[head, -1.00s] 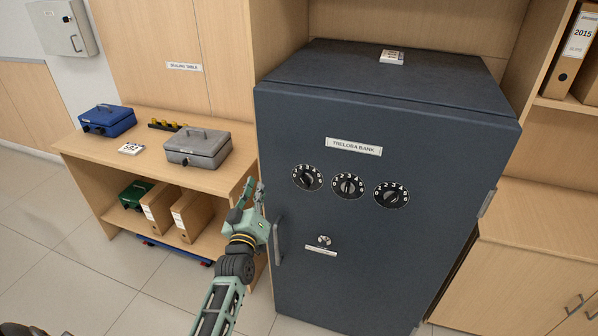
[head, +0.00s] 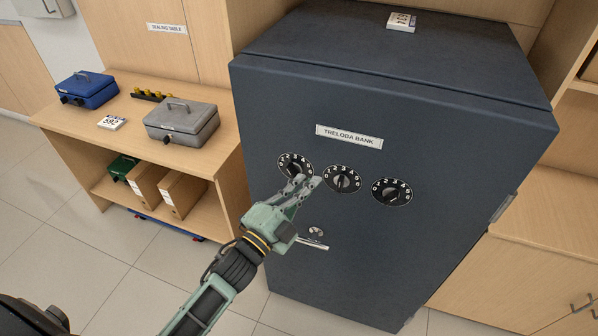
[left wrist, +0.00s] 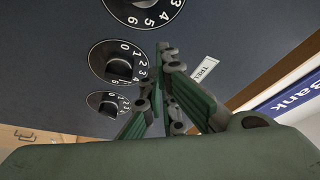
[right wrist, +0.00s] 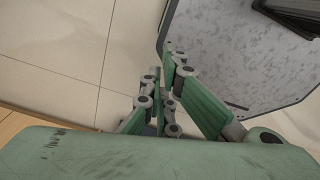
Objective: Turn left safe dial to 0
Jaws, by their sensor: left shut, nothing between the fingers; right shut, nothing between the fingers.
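The left safe dial (head: 293,161) is black with white numbers, on the dark blue-grey safe door (head: 300,105). My left gripper (head: 305,182) is shut and empty, its fingertips in front of the door near this dial and the middle dial (head: 343,179). The fingers hide the lower part of the left dial, and I cannot tell where its knob points or whether they touch. In the left wrist view, the nearest dial (left wrist: 145,8) is cut off at the top edge, with the fingertips (left wrist: 165,60) below it. My right gripper (right wrist: 170,75) is shut and empty over the floor.
The right dial (head: 392,191) is further along the door. A small key lock (head: 316,232) and a slot handle sit below the dials. A wooden table (head: 120,150) with blue (head: 86,90) and grey (head: 181,121) cash boxes stands left of the safe.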

